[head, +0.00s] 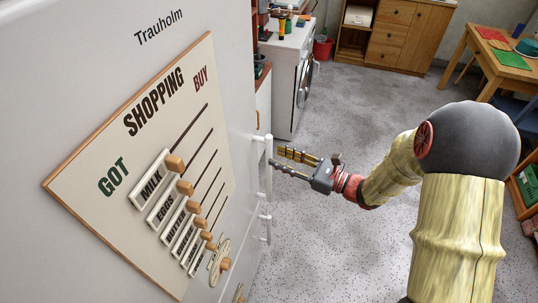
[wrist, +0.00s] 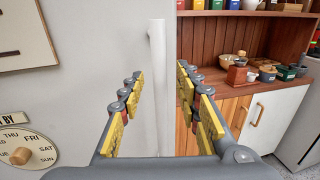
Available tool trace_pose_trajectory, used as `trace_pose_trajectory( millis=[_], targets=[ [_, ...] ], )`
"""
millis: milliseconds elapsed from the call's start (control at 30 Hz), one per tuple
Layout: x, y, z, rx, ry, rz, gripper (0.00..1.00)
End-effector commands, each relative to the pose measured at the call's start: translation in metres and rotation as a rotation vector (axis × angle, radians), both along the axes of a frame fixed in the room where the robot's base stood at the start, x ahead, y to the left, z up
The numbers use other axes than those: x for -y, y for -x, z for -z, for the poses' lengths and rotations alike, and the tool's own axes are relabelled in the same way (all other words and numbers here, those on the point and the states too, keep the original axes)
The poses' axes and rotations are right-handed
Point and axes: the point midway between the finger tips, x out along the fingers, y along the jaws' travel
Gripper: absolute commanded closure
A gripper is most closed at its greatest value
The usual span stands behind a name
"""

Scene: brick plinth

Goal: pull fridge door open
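The white fridge door (head: 110,60) fills the left of the head view and looks shut. Its long white upright handle (head: 268,170) is on the door's right edge. In the wrist view the handle (wrist: 157,85) runs upright between my two fingers. My gripper (head: 277,157) is open, with its fingertips close to the handle's upper part. The fingers show apart on both sides of the bar in the wrist view, with gaps. I cannot tell whether the tips reach past the bar.
A shopping board (head: 85,170) with wooden pegs hangs on the door. A second, lower handle (head: 266,229) is below. A wooden shelf unit (wrist: 225,45) stands beyond the fridge, and a white washing machine (head: 290,75) is behind. The speckled floor (head: 325,235) right of the fridge is clear.

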Motion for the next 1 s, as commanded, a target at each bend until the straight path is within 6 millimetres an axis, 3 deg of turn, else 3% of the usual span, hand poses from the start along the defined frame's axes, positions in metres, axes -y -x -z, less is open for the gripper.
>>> trace_pose_trajectory(
  millis=[300,667,1000],
  targets=[
    [-0.035,-0.020,0.001,0.000,0.001,-0.003,0.67],
    [-0.038,-0.023,0.000,0.000,0.001,-0.001,0.67],
    [-0.038,-0.023,0.000,0.000,0.001,-0.001,0.86]
  ],
)
